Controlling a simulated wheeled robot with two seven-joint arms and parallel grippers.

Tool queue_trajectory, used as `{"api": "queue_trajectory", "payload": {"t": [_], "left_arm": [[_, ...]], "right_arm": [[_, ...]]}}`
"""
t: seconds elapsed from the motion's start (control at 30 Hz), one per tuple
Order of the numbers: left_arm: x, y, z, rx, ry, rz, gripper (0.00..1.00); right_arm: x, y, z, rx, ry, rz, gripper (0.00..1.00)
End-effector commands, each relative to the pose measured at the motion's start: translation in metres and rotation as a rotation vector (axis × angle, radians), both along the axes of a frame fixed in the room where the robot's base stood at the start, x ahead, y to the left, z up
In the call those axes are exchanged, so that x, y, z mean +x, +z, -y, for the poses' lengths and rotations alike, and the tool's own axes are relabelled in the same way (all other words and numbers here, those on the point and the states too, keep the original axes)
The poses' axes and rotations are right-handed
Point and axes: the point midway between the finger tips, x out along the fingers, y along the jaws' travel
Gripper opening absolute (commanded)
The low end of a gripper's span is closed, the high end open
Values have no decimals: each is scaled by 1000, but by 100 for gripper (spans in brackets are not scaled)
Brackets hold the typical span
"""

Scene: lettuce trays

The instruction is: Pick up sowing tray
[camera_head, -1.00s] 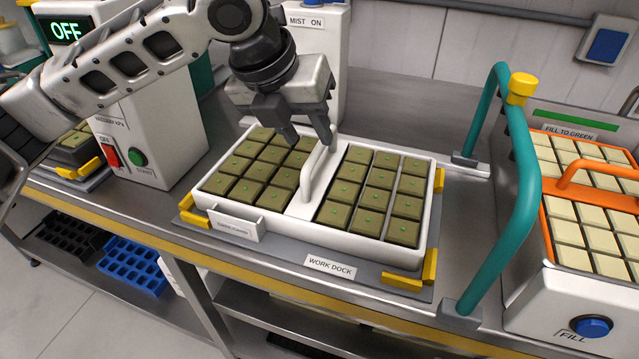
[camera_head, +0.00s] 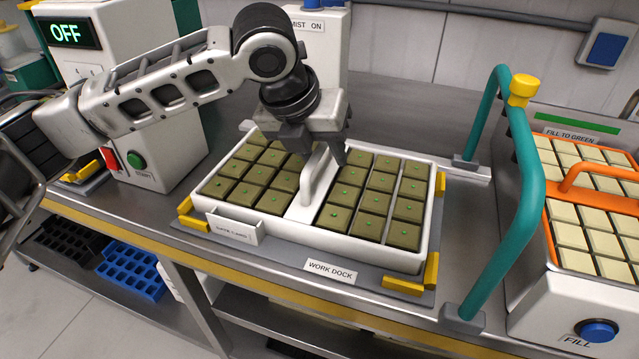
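The sowing tray (camera_head: 303,212) is white, with a raised central handle (camera_head: 318,178) and several olive-green cubes bearing small green dots on both sides. It sits on the work dock (camera_head: 283,254) between yellow corner guides. My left gripper (camera_head: 325,160) points down at the handle's far upper end, with its fingers apart and one on each side of the handle. The left finger's tip is partly hidden behind the handle, and I cannot tell whether the fingers touch it. My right gripper is not in view.
A teal bar frame (camera_head: 530,180) stands right of the dock, beside a white fill station with an orange-rimmed tray (camera_head: 552,215). A white control box (camera_head: 165,160) with red and green buttons is at left. Blue and black trays (camera_head: 133,268) lie on the lower shelf.

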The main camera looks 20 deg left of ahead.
Motion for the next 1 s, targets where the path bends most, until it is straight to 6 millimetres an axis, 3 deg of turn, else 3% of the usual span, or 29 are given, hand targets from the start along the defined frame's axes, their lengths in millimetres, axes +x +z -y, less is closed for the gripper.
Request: {"api": "queue_trajectory", "payload": {"t": [0.83, 0.97, 1.0], "left_arm": [[0, -5, 0, 0, 0, 0, 38], [0, -5, 0, 0, 0, 0, 5], [0, -5, 0, 0, 0, 0, 0]], "right_arm": [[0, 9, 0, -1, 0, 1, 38], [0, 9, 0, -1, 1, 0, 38], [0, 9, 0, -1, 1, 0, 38]]}}
